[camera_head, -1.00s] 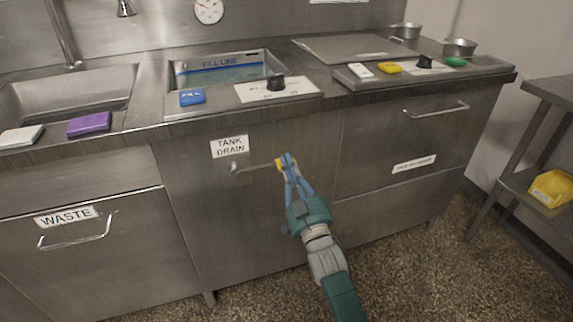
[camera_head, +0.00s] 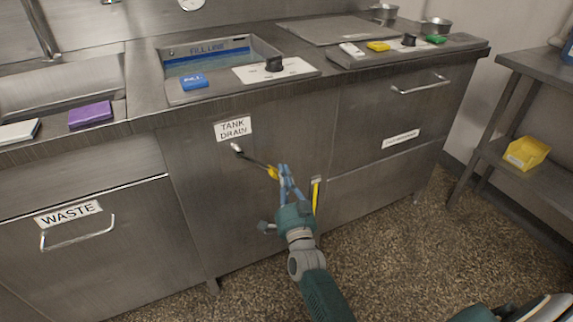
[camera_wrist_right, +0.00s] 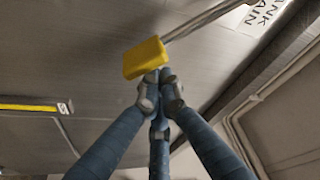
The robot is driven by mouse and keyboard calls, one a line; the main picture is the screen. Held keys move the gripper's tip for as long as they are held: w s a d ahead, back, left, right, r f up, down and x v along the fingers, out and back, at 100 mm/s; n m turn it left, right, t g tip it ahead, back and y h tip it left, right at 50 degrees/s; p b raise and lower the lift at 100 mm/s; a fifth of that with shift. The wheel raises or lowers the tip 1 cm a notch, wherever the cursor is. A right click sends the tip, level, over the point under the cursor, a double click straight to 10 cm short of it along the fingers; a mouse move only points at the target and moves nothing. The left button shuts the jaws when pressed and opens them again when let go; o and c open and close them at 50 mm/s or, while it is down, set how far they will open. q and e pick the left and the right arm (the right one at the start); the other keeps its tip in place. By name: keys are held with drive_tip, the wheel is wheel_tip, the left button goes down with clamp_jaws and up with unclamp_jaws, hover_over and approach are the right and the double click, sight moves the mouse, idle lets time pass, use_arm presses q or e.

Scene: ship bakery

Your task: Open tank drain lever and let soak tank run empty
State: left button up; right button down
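The tank drain lever (camera_head: 255,161) is a thin metal rod with a yellow grip (camera_head: 273,172), on the cabinet front below the "TANK DRAIN" label (camera_head: 233,129). It slopes down to the right from its pivot. My right gripper (camera_head: 284,170) is at the grip's right side. In the right wrist view its fingertips (camera_wrist_right: 160,88) are together, against the lower end of the yellow grip (camera_wrist_right: 146,58); the grip is not between them. The soak tank (camera_head: 264,47) has a blue "FILL LINE" band and bluish water inside; the water's exact level is unclear. My left gripper is out of view.
A yellow vertical strip (camera_head: 316,203) is on the cabinet right of my gripper. The waste drawer (camera_head: 130,240) is at the left. A side table (camera_head: 535,62) with a yellow bin (camera_head: 526,153) stands right. Open speckled floor lies in front.

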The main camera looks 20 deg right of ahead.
drive_tip(key=shift+a+f+m, duration=0.7)
drive_tip(key=shift+a+f, duration=0.25)
drive_tip(key=shift+f, duration=0.15)
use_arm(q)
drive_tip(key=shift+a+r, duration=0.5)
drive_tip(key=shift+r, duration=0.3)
